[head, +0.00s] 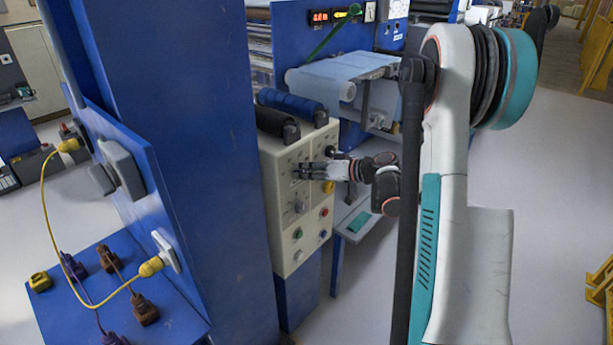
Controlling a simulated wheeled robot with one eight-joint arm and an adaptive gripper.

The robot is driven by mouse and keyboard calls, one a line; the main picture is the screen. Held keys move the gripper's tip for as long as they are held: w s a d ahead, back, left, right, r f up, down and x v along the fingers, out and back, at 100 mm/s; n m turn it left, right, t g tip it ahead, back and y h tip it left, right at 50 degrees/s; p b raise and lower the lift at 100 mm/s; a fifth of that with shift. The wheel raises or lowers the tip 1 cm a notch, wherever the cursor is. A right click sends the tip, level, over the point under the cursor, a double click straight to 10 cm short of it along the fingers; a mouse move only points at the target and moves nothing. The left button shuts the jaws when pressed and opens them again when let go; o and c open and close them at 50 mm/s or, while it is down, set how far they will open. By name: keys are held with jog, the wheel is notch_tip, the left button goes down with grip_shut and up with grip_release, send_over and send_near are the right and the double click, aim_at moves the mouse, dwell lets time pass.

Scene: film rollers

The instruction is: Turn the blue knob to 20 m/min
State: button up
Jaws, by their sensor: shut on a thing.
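A cream control panel (283,252) stands in the middle of the head view, with knobs and buttons on its front.
Dark rollers (278,122) lie on top of the panel. A blue column (200,150) stands at left.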

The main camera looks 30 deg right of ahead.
jog(key=shift+m, duration=0.5)
jog(key=o, duration=1.1)
jog(key=shift+c, duration=0.2)
jog(key=shift+d, duration=0.1)
jog(key=v, duration=1.2)
jog(key=shift+d+f, duration=0.15)
jog(key=shift+w, duration=0.1)
